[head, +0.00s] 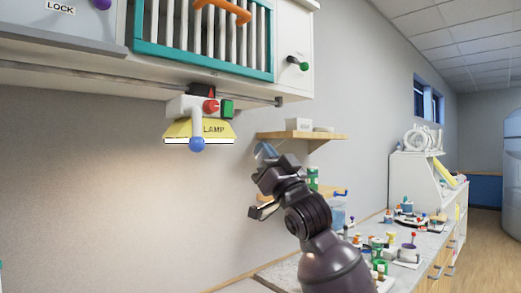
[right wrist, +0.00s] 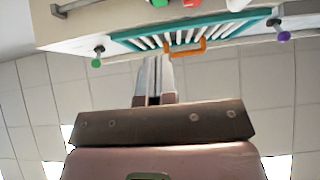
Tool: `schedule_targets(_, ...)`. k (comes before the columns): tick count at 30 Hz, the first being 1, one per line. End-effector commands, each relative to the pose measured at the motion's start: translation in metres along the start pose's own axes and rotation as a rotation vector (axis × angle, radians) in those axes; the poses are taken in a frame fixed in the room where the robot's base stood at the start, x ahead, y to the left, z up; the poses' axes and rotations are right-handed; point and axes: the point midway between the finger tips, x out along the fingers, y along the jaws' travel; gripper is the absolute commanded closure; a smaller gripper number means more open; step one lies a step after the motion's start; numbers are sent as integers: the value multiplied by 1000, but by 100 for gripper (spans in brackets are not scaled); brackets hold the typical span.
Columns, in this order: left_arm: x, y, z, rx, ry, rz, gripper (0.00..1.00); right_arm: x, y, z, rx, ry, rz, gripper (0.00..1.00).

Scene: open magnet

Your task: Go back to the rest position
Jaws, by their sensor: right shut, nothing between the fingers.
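My right arm rises from the bottom of the head view, and its dark gripper (head: 265,152) points up and away in front of the grey wall. It is below and to the right of the lamp unit. In the right wrist view the two pale fingers (right wrist: 154,82) are together, with nothing between them. They point toward the underside of the wall cabinet and touch nothing that I can see. My left gripper is not in either view.
A white wall cabinet (head: 294,30) with a teal-framed rack (head: 150,48) and orange handle hangs above. A yellow lamp (head: 180,130) hangs under it. A wooden shelf (head: 330,136) is behind my gripper. A cluttered counter (head: 428,240) runs along the right.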

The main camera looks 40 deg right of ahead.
Motion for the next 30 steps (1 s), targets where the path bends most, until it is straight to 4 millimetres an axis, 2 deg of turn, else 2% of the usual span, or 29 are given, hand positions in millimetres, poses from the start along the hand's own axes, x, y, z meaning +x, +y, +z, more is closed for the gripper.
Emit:
schedule_targets(7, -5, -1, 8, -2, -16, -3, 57, 0, 0, 0, 0, 0, 0, 100)
schedule_targets(16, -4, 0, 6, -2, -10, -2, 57, 0, 0, 0, -7, 1, 0, 100)
schedule_targets(21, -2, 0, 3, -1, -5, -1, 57, 1, 1, 2, -129, 3, 6, 100)
schedule_targets(22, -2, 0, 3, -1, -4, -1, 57, 2, -2, 9, -167, -5, 3, 100)
schedule_targets(25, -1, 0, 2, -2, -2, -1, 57, -8, -12, 51, -232, -70, -5, 100)
schedule_targets(30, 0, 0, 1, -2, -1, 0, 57, -44, -22, 122, -283, -203, -17, 100)
